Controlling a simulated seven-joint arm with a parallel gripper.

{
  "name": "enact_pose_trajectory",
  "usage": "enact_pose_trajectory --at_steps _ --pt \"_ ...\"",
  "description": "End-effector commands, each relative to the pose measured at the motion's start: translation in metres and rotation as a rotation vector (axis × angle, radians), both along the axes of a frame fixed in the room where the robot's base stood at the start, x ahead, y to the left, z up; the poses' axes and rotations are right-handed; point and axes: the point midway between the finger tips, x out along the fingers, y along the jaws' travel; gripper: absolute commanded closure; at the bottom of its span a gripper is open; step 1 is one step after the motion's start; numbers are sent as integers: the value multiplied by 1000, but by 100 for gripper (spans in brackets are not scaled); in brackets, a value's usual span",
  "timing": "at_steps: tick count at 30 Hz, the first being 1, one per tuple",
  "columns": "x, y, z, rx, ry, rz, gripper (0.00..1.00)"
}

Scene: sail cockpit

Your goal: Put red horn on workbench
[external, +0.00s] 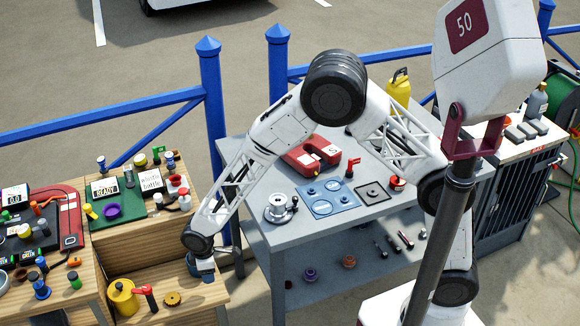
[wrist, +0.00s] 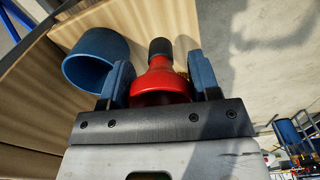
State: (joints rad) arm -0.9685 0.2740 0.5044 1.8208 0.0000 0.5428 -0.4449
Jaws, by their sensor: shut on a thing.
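The red horn (wrist: 163,82), with a black bulb end (wrist: 160,47), sits between the two blue fingers of my gripper (wrist: 163,78) in the wrist view. My gripper is shut on it. In the external view my gripper (external: 202,268) is low at the front right of the wooden steps, and the horn cannot be made out there. The grey workbench (external: 349,227) stands to the right of my gripper, with its top higher than the gripper.
A blue cup (wrist: 96,60) is just left of the horn on the wooden step. The workbench top holds a red magnet (external: 310,153), a blue panel (external: 329,199), a silver winch (external: 280,208) and a red-handled valve (external: 350,168). Its front right top has bare room.

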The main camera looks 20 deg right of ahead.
Motion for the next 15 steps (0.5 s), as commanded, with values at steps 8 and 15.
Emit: enact_pose_trajectory --at_steps 8,15 --pt "0 1 29 3 -1 0 70" --pt "1 1 89 4 -4 0 70"
